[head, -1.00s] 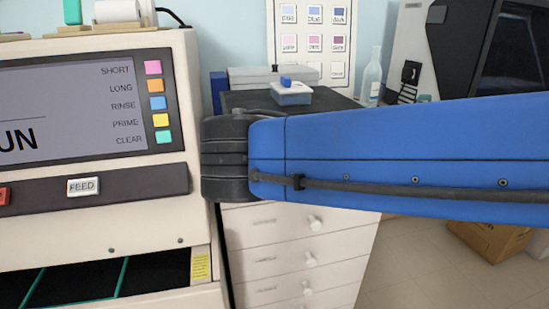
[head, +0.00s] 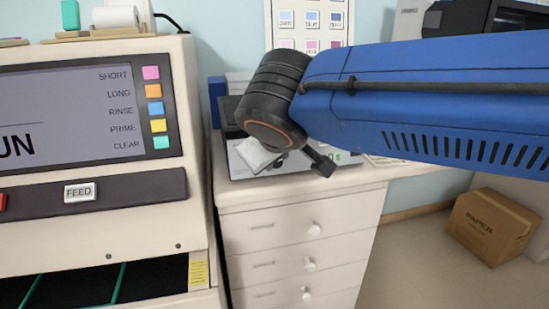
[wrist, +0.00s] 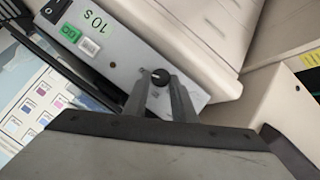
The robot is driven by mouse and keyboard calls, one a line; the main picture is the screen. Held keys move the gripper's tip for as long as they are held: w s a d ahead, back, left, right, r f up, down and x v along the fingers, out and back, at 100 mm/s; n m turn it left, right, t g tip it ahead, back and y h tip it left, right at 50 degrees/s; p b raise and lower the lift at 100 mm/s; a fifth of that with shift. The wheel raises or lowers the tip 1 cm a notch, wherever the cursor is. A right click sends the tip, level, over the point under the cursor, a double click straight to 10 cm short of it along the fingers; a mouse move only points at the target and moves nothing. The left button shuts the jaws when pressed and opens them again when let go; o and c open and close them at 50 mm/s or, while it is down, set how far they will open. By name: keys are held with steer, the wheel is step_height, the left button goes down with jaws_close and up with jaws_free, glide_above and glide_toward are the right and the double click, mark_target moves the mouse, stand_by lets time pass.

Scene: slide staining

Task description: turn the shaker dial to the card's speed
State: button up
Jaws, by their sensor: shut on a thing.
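My gripper (wrist: 159,82) is shut on the dial, one finger on each side. In the head view the shaker (head: 237,168) stands on the drawer cabinet's top, largely hidden by my arm. A pale card with print (head: 388,159) lies to its right, too small to read.
A large staining machine (head: 95,225) with a screen and a FEED button stands left. A color chart (head: 311,18) hangs behind. A white drawer cabinet (head: 290,237) is below, with a cardboard box (head: 490,228) on the floor at right.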

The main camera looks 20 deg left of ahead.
steer(key=shift+o, duration=0.2)
steer(key=shift+f+m, duration=0.1)
steer(key=shift+m, duration=0.2)
steer(key=shift+c, duration=0.2)
steer(key=o, duration=1.1)
steer(key=v, duration=1.7)
steer(key=shift+d+r, duration=0.25)
steer(key=shift+d, duration=0.05)
